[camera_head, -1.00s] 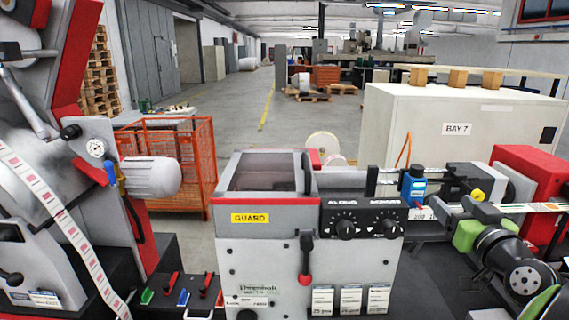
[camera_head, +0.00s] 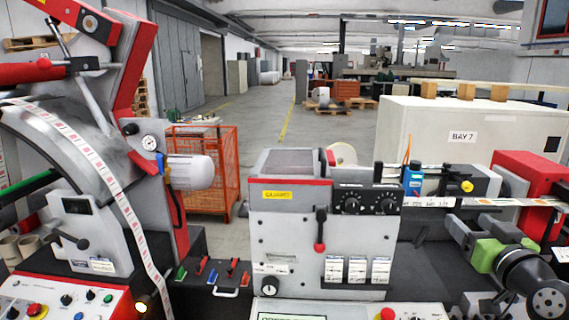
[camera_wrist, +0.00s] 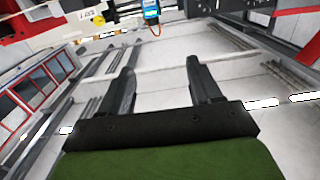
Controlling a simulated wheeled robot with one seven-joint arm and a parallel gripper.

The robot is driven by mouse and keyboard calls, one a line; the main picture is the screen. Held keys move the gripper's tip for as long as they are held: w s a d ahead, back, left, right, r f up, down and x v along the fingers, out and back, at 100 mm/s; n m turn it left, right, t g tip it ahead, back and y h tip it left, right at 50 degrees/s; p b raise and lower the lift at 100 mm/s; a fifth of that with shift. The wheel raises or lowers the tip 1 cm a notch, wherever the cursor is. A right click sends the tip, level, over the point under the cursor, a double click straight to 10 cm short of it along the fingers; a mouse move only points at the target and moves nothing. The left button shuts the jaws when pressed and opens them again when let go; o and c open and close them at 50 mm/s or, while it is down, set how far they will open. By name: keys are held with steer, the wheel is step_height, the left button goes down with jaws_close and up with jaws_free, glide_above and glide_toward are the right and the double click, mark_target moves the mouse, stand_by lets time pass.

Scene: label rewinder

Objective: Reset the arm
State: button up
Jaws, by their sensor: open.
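My gripper (camera_wrist: 160,88) shows in the wrist view with its two dark fingers apart and nothing between them. In the head view my arm (camera_head: 500,262), grey, black and green, is at the right edge, in front of the label web.
The grey guard unit (camera_head: 290,235) with its lever and knobs stands in the middle. The rewinder (camera_head: 100,215) with its label strip is at left. An orange mesh cage (camera_head: 205,165) and a white BAY 7 cabinet (camera_head: 440,135) are behind.

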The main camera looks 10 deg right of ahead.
steer(key=w+a+f+n+g+y, duration=0.1)
steer(key=a+f+n+g+y, duration=0.2)
steer(key=a, duration=0.8)
steer(key=w+a+f+g+y, duration=0.2)
steer(key=a+f+g, duration=0.15)
steer(key=a, duration=0.75)
steer(key=s+a+f+g, duration=0.2)
steer(key=s+a+f, duration=0.2)
steer(key=s, duration=0.5)
steer(key=s+a+f+g, duration=0.3)
steer(key=s+a+f, duration=0.1)
steer(key=s, duration=0.5)
steer(key=shift+a+f, duration=0.25)
steer(key=shift+a, duration=0.15)
steer(key=shift+w, duration=0.1)
